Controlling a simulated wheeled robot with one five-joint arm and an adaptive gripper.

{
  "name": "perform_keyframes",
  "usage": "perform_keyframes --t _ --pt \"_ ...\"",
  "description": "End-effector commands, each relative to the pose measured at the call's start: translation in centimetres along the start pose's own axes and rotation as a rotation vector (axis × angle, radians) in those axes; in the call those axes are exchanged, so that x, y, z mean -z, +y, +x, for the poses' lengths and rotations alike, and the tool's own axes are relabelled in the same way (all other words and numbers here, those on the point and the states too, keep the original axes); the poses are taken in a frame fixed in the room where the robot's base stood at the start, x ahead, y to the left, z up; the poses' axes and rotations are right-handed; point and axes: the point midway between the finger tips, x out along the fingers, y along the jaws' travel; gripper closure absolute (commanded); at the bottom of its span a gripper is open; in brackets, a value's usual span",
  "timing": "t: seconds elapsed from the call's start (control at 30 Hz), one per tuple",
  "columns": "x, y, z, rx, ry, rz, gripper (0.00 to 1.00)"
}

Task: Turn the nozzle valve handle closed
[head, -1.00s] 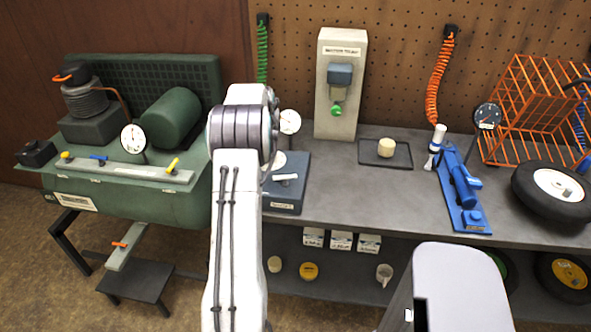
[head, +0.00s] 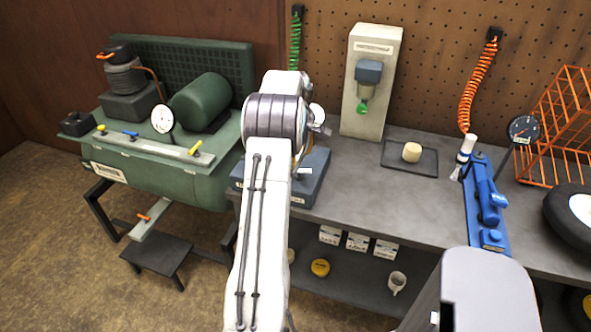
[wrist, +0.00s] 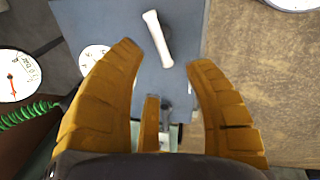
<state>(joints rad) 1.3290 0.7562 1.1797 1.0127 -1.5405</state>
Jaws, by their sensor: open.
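A white bar handle (wrist: 157,38) stands on the blue-grey box (wrist: 95,18) in the wrist view. I cannot tell for sure that it is the nozzle valve handle. My gripper (wrist: 166,57) is open and empty.
The green compressor (head: 200,172) with small coloured handles stands left of the bench (head: 355,200). A round gauge (wrist: 14,76) and a green coiled hose (wrist: 28,115) are left of my gripper in the wrist view.

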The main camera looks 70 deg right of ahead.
Motion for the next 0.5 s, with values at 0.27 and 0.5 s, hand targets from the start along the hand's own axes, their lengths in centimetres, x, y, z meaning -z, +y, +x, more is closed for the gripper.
perform_keyframes --t 0.27,0.5 --pt "0.0 0.1 0.7 0.001 0.000 -0.083 0.53" --pt "0.1 0.1 2.9 0.001 0.000 -0.082 0.53"
